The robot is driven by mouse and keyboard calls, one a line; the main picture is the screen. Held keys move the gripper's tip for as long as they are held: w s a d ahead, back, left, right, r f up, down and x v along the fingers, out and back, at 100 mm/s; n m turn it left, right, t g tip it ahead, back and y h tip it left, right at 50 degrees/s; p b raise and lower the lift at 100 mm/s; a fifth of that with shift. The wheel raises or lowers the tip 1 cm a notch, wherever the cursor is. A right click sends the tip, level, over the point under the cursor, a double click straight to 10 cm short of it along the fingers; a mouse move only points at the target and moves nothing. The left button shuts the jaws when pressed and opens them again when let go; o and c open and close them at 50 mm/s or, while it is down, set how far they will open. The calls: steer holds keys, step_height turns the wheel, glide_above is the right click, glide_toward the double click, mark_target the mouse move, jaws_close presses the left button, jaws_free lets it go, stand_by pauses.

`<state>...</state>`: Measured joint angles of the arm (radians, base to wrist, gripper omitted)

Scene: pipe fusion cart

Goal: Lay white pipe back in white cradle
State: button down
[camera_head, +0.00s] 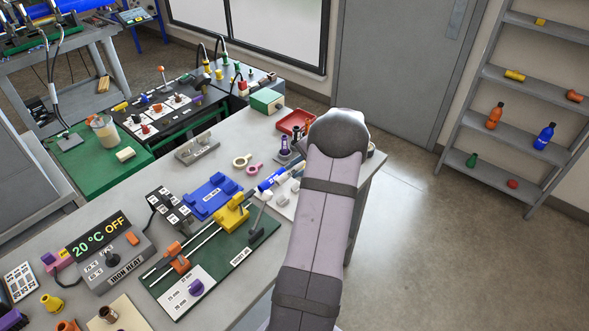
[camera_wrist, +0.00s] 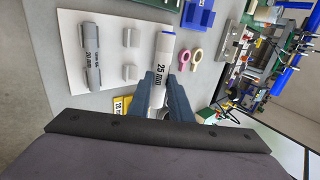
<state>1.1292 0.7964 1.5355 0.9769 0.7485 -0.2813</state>
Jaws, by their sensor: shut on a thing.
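The white pipe (camera_wrist: 162,62), marked 25 mm and blue at its far end, is between the two dark fingers of my gripper (camera_wrist: 160,82) in the wrist view. The fingers are shut on its near part. I cannot tell the pipe's height above the board.
A grey 20 mm pipe (camera_wrist: 91,60) lies at the board's left. A blue block (camera_wrist: 199,15) stands beyond. A yellow label (camera_wrist: 123,106) is near my gripper. A red tray (camera_head: 293,121) stands farther back.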

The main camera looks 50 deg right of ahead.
steer(key=shift+b, duration=0.35)
step_height(320, 180, down, 8)
steer(key=b, duration=0.7)
steer(key=shift+r+b, duration=0.1)
steer(key=shift+b, duration=0.2)
steer(key=shift+s+a+f+b, duration=0.2)
steer(key=shift+a+f+b, duration=0.05)
steer(key=shift+f+b, duration=0.2)
steer(key=shift+s+f, duration=0.1)
steer(key=shift+f, duration=0.1)
stand_by(0.4)
steer(key=c, duration=1.5)
jaws_free()
steer(key=shift+c, duration=0.2)
steer(key=shift+r, duration=0.1)
steer(key=shift+s+d+r+b, duration=0.2)
steer(key=shift+d+r+b, duration=0.05)
steer(key=shift+r+b, duration=0.1)
steer(key=w+b+v, duration=0.1)
steer(key=v, duration=0.6)
steer(key=shift+a+r, duration=0.15)
steer(key=shift+r, duration=0.4)
